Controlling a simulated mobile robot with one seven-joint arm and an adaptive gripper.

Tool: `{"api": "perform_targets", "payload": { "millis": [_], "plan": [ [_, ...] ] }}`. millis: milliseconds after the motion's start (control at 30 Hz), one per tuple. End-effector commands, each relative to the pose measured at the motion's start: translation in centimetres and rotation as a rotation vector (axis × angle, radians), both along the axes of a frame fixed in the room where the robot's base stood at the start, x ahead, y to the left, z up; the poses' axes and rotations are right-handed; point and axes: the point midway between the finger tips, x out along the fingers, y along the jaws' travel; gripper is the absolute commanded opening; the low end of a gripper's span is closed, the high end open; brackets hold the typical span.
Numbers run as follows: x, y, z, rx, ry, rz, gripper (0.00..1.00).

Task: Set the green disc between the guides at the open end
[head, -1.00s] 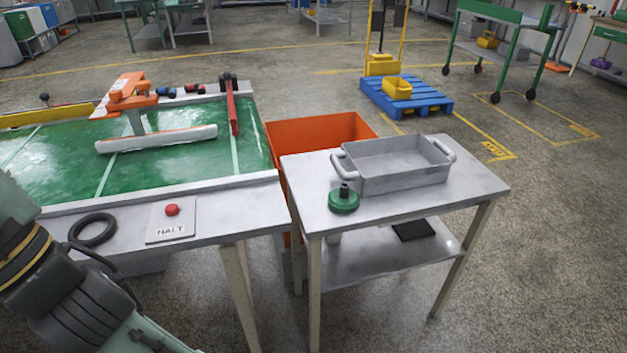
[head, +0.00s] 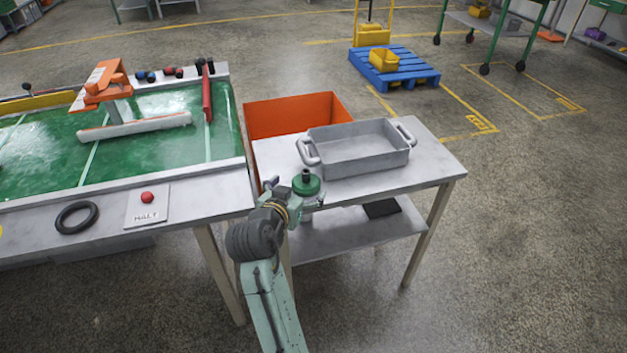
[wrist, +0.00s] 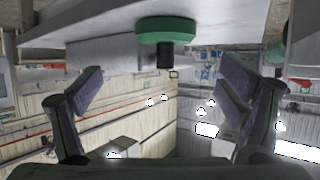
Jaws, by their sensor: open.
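The green disc (head: 306,184) with a black knob stands on the grey side table, near its left edge beside the tray. In the wrist view the disc (wrist: 166,29) appears upside down, ahead of my fingers and apart from them. My gripper (wrist: 163,92) is open and empty, its two fingers spread either side of the knob's line. In the head view my gripper (head: 288,196) is just left of and in front of the disc, partly hidden by my wrist. On the green table are a long white rail (head: 135,126) and a red bar (head: 207,97), with a gap between them.
A grey tray (head: 360,165) fills much of the side table (head: 437,166). An orange bin (head: 295,113) stands behind, between the tables. A black ring (head: 77,217) and a red button plate (head: 147,208) lie on the green table's front ledge. An orange fixture (head: 105,80) stands behind the rail.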

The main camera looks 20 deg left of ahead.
Motion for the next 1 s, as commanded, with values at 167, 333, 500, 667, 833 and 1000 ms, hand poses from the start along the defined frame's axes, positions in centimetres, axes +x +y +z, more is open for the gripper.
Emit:
{"api": "perform_targets", "payload": {
  "millis": [167, 333, 500, 667, 833, 1000],
  "plan": [
    [2.4, 0.1, -0.8, 0.000, -0.001, 0.001, 0.89],
    [3.5, 0.2, -1.1, 0.000, -0.002, 0.002, 0.89],
    [6.0, 0.6, -1.3, 0.001, -0.001, 0.002, 0.89],
    [7.7, 0.6, -2.3, 0.000, -0.001, 0.003, 0.89],
    [8.0, 0.7, -2.6, 0.002, -0.003, 0.005, 0.89],
    [8.0, 0.7, -2.6, 0.002, -0.003, 0.005, 0.85]
  ]
}}
